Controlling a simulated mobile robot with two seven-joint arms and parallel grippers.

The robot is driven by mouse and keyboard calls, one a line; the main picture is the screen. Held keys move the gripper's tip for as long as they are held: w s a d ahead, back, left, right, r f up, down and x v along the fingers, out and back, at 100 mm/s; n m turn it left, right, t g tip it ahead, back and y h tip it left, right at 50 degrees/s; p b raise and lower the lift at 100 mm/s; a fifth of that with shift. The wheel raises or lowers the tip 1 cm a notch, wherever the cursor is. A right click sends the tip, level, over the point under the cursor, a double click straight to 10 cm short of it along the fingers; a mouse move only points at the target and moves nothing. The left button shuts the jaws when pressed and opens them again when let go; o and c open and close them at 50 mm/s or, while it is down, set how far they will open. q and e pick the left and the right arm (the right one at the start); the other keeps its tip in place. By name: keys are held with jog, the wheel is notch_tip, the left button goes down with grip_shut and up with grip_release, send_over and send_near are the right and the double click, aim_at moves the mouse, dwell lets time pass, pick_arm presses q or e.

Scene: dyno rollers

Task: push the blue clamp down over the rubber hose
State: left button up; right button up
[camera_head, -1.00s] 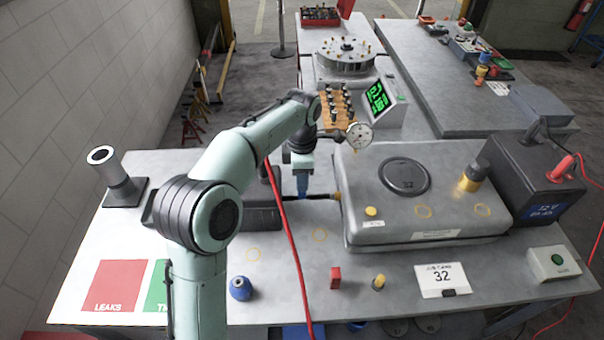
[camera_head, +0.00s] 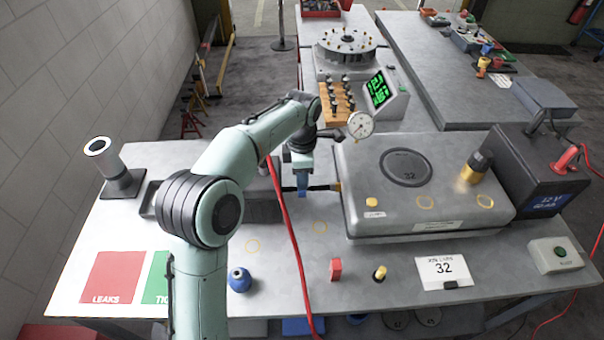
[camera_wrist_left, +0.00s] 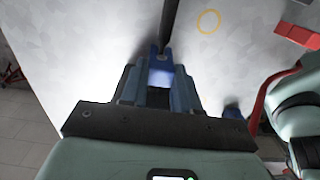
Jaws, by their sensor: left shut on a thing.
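My left gripper (camera_head: 302,192) points down over the table, left of the grey metal tank (camera_head: 445,222). It is shut on the blue clamp (camera_wrist_left: 161,72), which shows between the fingers in the left wrist view. The black rubber hose (camera_head: 326,187) runs from the tank's left side toward the gripper. In the left wrist view the hose (camera_wrist_left: 169,22) reaches the clamp from the far side. The fingers hide much of the clamp, and I cannot tell how far it sits over the hose. My right gripper is not in view.
A dark grey block (camera_head: 235,203) lies behind my left arm. A blue knobbed piece (camera_head: 240,280), a red block (camera_head: 336,270) and a small yellow-topped piece (camera_head: 380,273) stand along the front. A dial gauge (camera_head: 360,125) stands behind. A red cable (camera_head: 291,240) hangs across the front.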

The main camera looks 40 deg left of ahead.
pick_arm(q)
jog(key=shift+f, duration=0.25)
dwell(0.5)
jog(key=o, duration=1)
notch_tip(320, 180, up, 13)
jog(key=p, duration=0.3)
jog(key=shift+r, duration=0.2)
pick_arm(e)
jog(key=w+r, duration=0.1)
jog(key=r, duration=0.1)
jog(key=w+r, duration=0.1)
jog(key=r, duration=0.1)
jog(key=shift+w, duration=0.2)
pick_arm(q)
jog(key=shift+f, duration=0.1)
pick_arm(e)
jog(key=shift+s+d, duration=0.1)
